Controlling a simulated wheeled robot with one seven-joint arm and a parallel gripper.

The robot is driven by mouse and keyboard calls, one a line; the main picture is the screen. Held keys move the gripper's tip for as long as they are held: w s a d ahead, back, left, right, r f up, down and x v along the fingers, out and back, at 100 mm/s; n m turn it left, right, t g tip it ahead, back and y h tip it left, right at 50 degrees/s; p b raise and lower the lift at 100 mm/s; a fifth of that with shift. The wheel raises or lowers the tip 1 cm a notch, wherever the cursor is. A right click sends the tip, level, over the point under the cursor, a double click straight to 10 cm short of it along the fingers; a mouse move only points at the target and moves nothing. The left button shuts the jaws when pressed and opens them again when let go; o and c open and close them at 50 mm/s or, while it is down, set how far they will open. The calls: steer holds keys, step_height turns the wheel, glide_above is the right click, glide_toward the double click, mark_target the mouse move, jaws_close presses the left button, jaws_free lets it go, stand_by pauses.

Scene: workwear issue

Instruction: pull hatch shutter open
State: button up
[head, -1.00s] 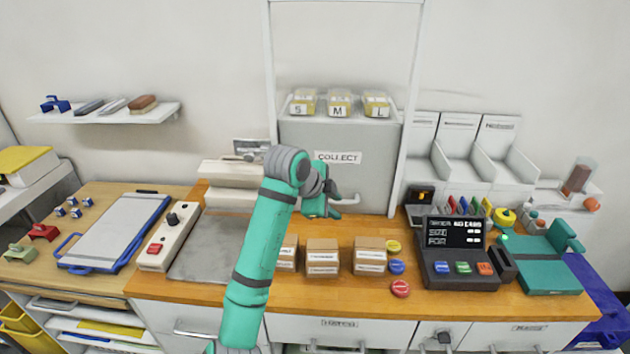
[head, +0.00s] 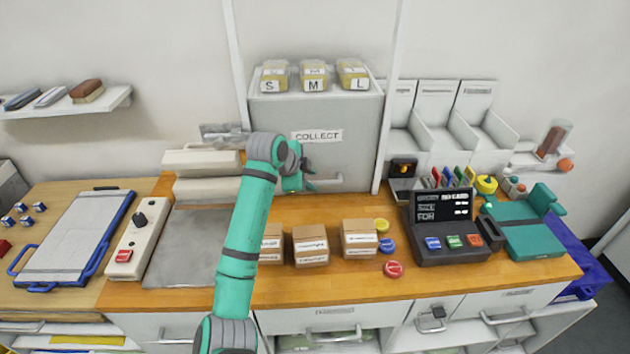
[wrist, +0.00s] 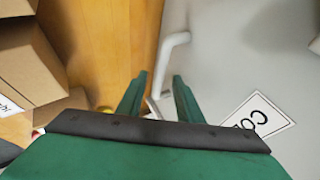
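The hatch shutter (head: 325,115) is a grey upright panel labelled COLLECT, set in a white frame at the back of the counter. It is down, with its lower edge near the counter top. Its pale bar handle (head: 327,182) sits low on the panel. My gripper (head: 306,178) is at the left part of this handle. In the wrist view my gripper (wrist: 158,82) has its two green fingers apart, with the white handle (wrist: 170,55) ahead of and partly between the tips. I cannot tell whether they touch it.
Cardboard boxes (head: 311,246) and coloured discs (head: 393,269) are on the counter in front. A dark terminal (head: 447,231) stands to the right.

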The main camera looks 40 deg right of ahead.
steer(key=shift+x, duration=1.3)
steer(key=shift+s+d+r, duration=0.1)
steer(key=shift+d, duration=0.15)
